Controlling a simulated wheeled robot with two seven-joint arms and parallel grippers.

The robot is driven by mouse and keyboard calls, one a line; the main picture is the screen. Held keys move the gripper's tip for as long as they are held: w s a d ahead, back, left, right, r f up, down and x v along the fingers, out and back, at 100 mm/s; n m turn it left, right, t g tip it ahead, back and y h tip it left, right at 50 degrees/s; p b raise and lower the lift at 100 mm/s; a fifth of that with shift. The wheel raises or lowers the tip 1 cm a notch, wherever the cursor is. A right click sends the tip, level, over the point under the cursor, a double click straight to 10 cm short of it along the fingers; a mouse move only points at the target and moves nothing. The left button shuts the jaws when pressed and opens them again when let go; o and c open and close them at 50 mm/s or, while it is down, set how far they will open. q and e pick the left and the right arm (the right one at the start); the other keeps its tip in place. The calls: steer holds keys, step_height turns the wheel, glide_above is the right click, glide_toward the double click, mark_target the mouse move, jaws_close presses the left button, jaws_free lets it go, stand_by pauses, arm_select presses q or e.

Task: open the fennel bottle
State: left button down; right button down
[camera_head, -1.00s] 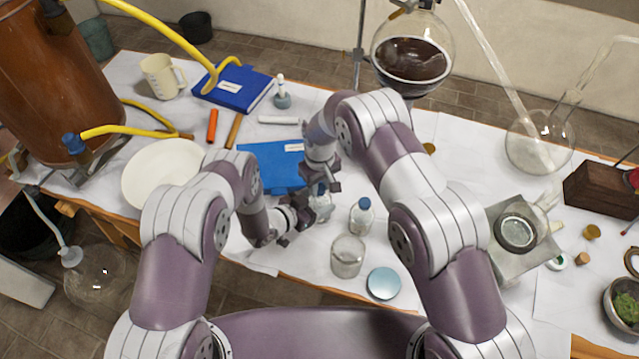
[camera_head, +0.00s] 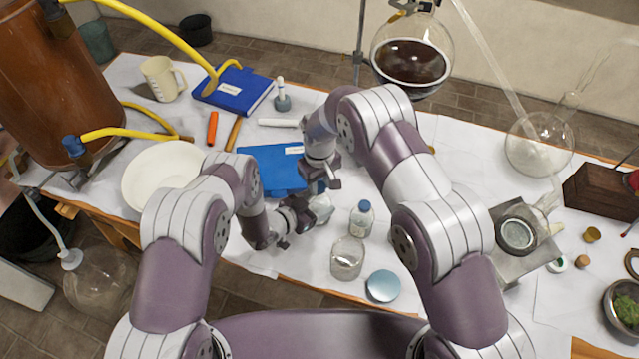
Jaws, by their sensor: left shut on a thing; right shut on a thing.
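A small clear bottle (camera_head: 321,208) with a blue cap (camera_head: 318,187) is at the table's front, between my two grippers. My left gripper (camera_head: 305,215) is shut on the bottle's body from the left. My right gripper (camera_head: 322,182) is above it, shut on the blue cap. The fingers hide part of the bottle and cap, so I cannot tell whether the cap is still seated on the neck. A second blue-capped bottle (camera_head: 361,219) stands just to the right. No label is readable at this size.
An open glass jar (camera_head: 347,260) and a light blue disc (camera_head: 383,286) are near the front edge. A blue book (camera_head: 272,167) and a white plate (camera_head: 150,177) lie left of the grippers. A metal device (camera_head: 517,236) stands at right.

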mark_target(320, 186)
steer(key=shift+r, duration=0.15)
step_height(320, 186, up, 4)
steer(key=shift+f, duration=0.1)
arm_select(q)
jaws_free()
stand_by(0.3)
steer(key=b+v, duration=0.1)
steer(key=v, duration=1.1)
arm_select(e)
steer(key=shift+f, duration=0.65)
